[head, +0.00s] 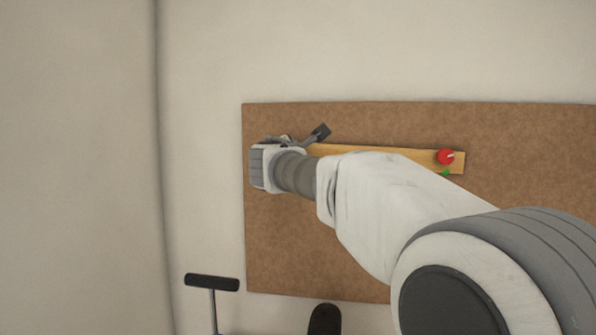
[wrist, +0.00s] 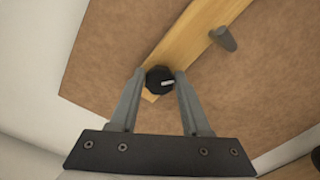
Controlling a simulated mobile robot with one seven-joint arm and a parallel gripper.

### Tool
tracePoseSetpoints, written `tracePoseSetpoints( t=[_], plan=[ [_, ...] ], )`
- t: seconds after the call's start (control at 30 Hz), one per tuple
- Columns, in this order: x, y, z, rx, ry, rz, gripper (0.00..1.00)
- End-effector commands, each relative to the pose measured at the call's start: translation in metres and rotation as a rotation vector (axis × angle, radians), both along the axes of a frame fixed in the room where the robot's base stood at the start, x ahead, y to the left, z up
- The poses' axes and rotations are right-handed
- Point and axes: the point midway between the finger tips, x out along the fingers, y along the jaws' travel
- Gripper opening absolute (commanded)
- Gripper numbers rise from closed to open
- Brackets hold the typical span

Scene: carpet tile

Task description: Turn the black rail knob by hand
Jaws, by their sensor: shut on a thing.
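The black rail knob (wrist: 156,84) sits near one end of a light wooden rail (wrist: 187,37) in the wrist view. It has a short white mark on its face. My gripper (wrist: 160,74) is shut on the knob, with one grey finger against each side. In the head view my gripper (head: 270,165) is over the left end of the rail (head: 390,153), and my wrist hides the knob there.
The rail lies on a brown board (head: 520,140). A grey lever (wrist: 222,38) stands by the rail beyond the knob. A red knob (head: 445,157) with a green bit below it is at the rail's right end. A black T-shaped handle (head: 212,283) is at the lower left.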

Motion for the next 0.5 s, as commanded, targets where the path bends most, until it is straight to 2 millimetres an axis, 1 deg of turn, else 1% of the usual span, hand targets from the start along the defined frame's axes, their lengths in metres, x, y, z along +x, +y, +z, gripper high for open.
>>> tracePoseSetpoints(
  t=[0.03, 0.2, 0.5],
  plan=[
    [-0.0001, -0.0001, -0.0047, 0.036, -0.008, 0.0, 0.0],
    [0.0, -0.0002, -0.0038, 0.149, -0.03, 0.0, 0.0],
    [0.0001, -0.0001, -0.0026, 0.264, -0.051, 0.0, 0.0]
  ],
)
